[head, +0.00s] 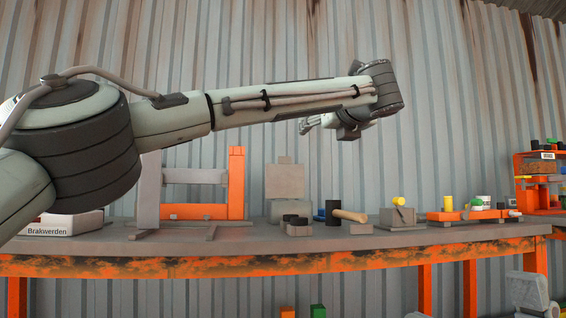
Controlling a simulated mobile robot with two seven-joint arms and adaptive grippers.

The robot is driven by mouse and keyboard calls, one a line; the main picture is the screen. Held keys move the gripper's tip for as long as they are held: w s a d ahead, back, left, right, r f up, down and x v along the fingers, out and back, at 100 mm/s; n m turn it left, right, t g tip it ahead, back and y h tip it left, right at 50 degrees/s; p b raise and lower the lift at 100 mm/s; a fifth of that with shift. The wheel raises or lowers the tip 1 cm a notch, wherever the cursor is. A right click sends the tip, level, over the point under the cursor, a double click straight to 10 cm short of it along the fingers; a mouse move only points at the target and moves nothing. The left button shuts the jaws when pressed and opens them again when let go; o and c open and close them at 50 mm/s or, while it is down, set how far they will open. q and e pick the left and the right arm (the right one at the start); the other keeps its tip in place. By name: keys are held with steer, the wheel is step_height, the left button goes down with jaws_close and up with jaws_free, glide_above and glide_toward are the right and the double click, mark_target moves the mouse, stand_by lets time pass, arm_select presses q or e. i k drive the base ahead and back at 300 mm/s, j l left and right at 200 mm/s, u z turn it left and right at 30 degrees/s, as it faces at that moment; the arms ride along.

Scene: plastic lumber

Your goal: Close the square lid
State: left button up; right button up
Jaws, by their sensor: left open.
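A grey-beige square lid (285,180) stands upright at the back of a low square box (281,209) on the workbench, so the box looks open. Small dark pieces in front hide part of the box. My left arm reaches across the picture from the left, above the bench. My left gripper (312,123) is small in view below the wrist, open and empty. It is in the air above the lid and a little to its right in the picture, apart from it. My right gripper is not in view.
The workbench (400,238) has an orange rusty edge. Left of the lid stands an orange and grey frame (236,183). To the right are a hammer (347,215), a grey block with a yellow peg (398,212) and an orange tray (443,216). An orange shelf (524,190) stands far right.

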mark_target(284, 179)
steer(key=i+j, duration=0.15)
steer(key=i, duration=0.3)
steer(key=i+j, duration=0.1)
steer(key=i, duration=0.3)
steer(key=i+j, duration=0.15)
steer(key=i, duration=0.3)
